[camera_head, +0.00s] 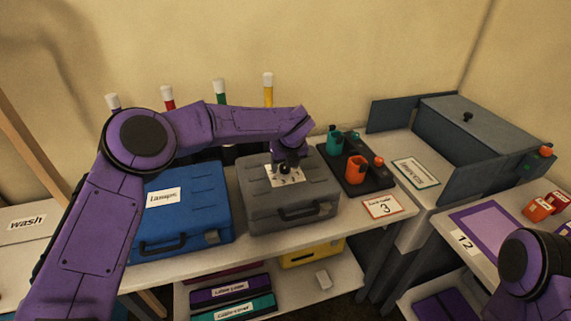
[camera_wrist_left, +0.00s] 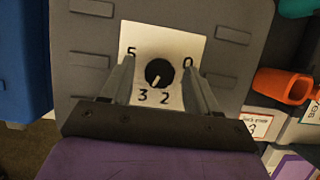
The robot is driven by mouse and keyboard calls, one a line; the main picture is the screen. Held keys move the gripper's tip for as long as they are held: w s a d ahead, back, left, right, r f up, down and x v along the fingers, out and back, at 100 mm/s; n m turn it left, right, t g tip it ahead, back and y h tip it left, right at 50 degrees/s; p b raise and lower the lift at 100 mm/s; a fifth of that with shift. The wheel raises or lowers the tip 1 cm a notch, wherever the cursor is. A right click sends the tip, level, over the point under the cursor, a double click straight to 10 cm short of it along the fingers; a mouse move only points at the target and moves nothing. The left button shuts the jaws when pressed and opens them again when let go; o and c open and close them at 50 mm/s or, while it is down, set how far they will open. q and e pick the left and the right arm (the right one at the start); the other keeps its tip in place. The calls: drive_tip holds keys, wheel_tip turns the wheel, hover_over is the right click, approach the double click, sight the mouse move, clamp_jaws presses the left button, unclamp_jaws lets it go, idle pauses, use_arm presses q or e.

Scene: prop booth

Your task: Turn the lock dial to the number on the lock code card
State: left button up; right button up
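The black lock dial (camera_wrist_left: 159,73) sits on a white number plate (camera_wrist_left: 185,45) on the lid of the grey case (camera_head: 264,213). The plate shows 5, 0, 3 and 2; other marks are hidden. The dial's pale pointer line aims down-left, roughly toward the 3. My left gripper (camera_head: 288,168) is over the plate; in the left wrist view its fingers (camera_wrist_left: 159,82) are open on both sides of the dial, with gaps to it. The lock code card (camera_head: 384,207), right of the case, reads 3. My right arm shows at lower right, its gripper out of view.
A blue case (camera_head: 185,205) stands close left of the grey case. A dark tray (camera_head: 370,183) with teal (camera_head: 335,140) and orange (camera_head: 356,170) cups is at right. Several white-capped coloured posts stand behind. A dark grey box (camera_head: 480,140) is further right.

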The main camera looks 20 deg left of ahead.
use_arm(q)
drive_tip(key=shift+s+d+r, duration=0.1)
drive_tip(key=shift+r, duration=0.3)
drive_tip(key=b+v, duration=0.2)
drive_tip(key=v, duration=0.7)
drive_tip(key=shift+r+b, duration=0.3)
drive_tip(key=shift+s, duration=0.15)
